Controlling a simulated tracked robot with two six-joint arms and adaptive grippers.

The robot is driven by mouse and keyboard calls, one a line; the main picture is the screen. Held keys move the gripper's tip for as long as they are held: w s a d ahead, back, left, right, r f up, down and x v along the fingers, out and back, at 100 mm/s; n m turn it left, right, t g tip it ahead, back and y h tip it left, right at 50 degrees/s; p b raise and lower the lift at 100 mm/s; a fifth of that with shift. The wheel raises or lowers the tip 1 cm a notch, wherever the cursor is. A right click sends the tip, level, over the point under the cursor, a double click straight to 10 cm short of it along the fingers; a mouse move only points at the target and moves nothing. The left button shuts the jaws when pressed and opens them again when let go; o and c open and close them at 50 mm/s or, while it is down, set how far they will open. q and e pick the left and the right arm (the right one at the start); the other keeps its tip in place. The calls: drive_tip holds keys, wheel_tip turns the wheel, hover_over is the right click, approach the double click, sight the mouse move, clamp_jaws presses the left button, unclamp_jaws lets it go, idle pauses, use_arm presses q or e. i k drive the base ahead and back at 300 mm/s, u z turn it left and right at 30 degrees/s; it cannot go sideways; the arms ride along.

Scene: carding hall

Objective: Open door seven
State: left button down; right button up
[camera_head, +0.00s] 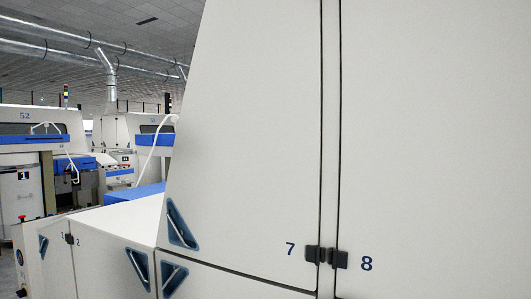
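Door seven (255,130) is a tall cream panel in the middle of the head view, marked with a dark "7" near its lower right corner. It appears shut, with a thin dark seam along its right edge. A small black latch (312,254) sits just right of the number. A blue triangular recess with a light bar across it, a handle recess (181,224), is at the door's lower left corner. Neither of my grippers is in view.
Door eight (435,130) is to the right, with its own black latch (339,260). Lower panels marked 1 and 2 (105,245) stand at the lower left with similar blue recesses. Other machines (40,140) stand behind at the left, under overhead ducts (95,45).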

sight(242, 194)
drive_tip(key=k, duration=0.65)
drive_tip(key=u, duration=0.2)
drive_tip(key=i, duration=0.7)
drive_tip(key=z, duration=0.2)
drive_tip(key=k, duration=0.45)
drive_tip(key=u, duration=0.55)
drive_tip(key=i, duration=0.95)
drive_tip(key=u, duration=0.45)
drive_tip(key=i, duration=0.5)
drive_tip(key=z, duration=0.15)
